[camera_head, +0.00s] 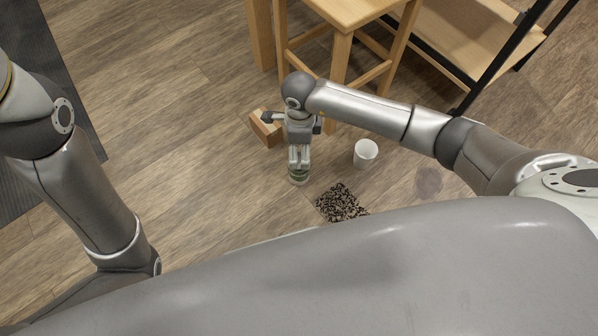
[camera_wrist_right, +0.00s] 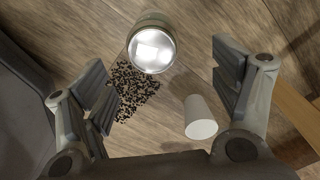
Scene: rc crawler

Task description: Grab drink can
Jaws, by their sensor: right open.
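The drink can (camera_head: 299,176) stands upright on the wooden floor, partly hidden by my right gripper in the head view. In the right wrist view its shiny silver top (camera_wrist_right: 152,50) shows with a strip of greenish side. My right gripper (camera_head: 299,165) points down above the can. Its two fingers (camera_wrist_right: 165,85) are spread wide, and the can's top shows between and beyond them, apart from both. My left arm comes in from the left in the head view, but its gripper is out of sight.
A white cup (camera_head: 365,154) stands right of the can. A dark speckled patch (camera_head: 341,203) lies on the floor close by. A wooden block (camera_head: 266,128) and a wooden stool (camera_head: 342,50) are behind. A shelf (camera_head: 470,40) stands back right. Floor to the left is clear.

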